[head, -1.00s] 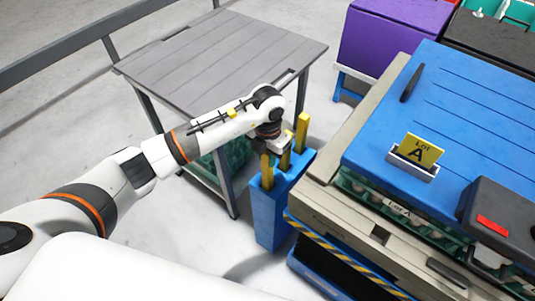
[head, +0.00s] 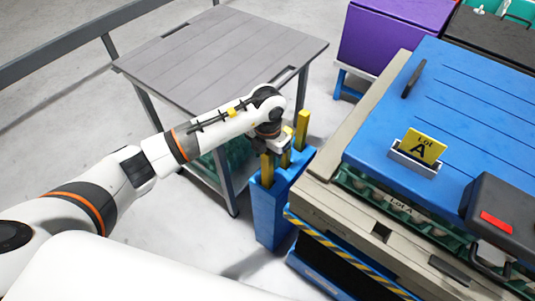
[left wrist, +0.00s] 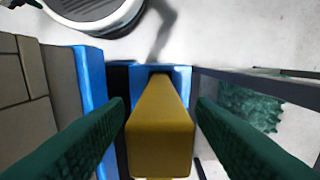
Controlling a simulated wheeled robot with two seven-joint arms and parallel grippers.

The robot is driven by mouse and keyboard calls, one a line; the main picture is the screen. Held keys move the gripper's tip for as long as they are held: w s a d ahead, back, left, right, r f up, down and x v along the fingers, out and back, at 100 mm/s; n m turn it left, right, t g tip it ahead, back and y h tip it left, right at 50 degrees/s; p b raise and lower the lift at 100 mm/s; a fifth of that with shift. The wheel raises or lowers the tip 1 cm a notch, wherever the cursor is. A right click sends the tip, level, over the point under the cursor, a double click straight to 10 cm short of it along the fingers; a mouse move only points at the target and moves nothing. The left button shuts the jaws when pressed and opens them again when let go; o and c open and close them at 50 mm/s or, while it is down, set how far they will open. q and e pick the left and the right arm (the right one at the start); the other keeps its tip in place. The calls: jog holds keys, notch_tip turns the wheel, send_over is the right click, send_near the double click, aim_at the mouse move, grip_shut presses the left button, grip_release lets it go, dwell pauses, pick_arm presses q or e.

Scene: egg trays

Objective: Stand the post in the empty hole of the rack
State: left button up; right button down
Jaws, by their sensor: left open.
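The blue rack (head: 268,215) stands beside the beige and blue cabinet, with several yellow posts upright in it. One post (head: 303,130) stands at its far end, one (head: 266,172) at its near end, and one (head: 286,158) between them, partly hidden by my gripper. My left gripper (head: 276,150) is over the rack, pointing down. In the left wrist view a yellow post (left wrist: 161,120) stands between the two open green fingers, its lower end within the blue rack (left wrist: 92,75). I cannot tell whether the fingers touch it. My right gripper is out of view.
A grey table (head: 220,55) stands behind my left arm. A purple bin (head: 385,40) stands at the back. Clear floor lies left.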

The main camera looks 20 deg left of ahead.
pick_arm(q)
jog(key=shift+r, duration=0.1)
notch_tip(320, 180, up, 12)
jog(key=shift+f, duration=0.1)
dwell(0.4)
